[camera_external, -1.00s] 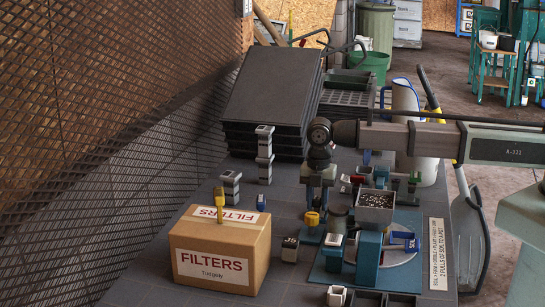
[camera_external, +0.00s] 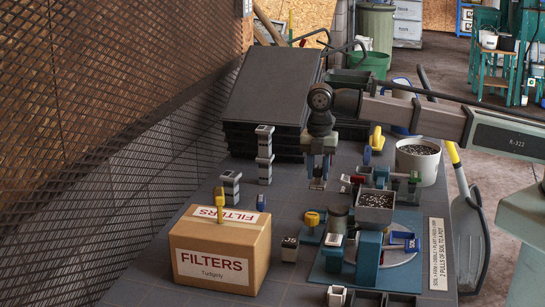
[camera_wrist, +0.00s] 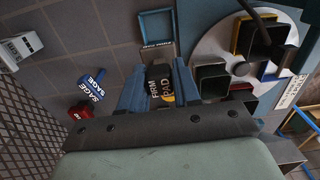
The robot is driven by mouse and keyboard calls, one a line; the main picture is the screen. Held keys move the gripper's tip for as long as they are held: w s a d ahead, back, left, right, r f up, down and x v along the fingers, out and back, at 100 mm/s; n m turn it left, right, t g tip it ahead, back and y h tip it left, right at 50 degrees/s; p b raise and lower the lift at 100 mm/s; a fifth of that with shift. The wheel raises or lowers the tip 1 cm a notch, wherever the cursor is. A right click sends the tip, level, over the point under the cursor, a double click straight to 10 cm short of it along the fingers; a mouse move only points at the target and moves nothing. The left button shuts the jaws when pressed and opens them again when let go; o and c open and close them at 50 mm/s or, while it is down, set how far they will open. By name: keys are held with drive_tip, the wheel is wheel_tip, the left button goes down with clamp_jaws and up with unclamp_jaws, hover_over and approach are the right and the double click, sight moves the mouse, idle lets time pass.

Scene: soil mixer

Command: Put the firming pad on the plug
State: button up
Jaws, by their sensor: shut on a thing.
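The firming pad (camera_wrist: 160,88), a dark block lettered "FIRM PAD" with a yellow patch, sits between the two blue fingers of my gripper (camera_wrist: 158,82) in the wrist view. My gripper is shut on it. In the outside view my gripper (camera_external: 319,170) points down above the table, left of the soil hopper, with a small block at its fingertips. A turntable (camera_wrist: 222,42) with several square pots is at the upper right of the wrist view. I cannot make out which pot holds the plug.
A soil-filled hopper (camera_external: 375,199) stands over the blue station. A FILTERS box (camera_external: 221,252), stacked grey blocks (camera_external: 265,155), a white soil bucket (camera_external: 417,162) and black trays (camera_external: 268,85) stand around. A blue square frame (camera_wrist: 157,24) and SAGE tags (camera_wrist: 91,90) lie near my gripper.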

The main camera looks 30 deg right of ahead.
drive_tip(key=w+a+r, duration=0.2)
drive_tip(key=w+a, duration=0.1)
drive_tip(key=a, duration=1.1)
drive_tip(key=w+a+r, duration=0.3)
drive_tip(key=a, duration=1.1)
drive_tip(key=shift+w+a+f, duration=0.1)
drive_tip(key=shift+f, duration=2.35)
drive_tip(key=shift+a+f, duration=0.1)
drive_tip(key=shift+f, duration=2.35)
drive_tip(key=shift+f, duration=0.1)
drive_tip(key=o, duration=1.1)
drive_tip(key=shift+c, duration=0.2)
wheel_tip(320, 180, up, 12)
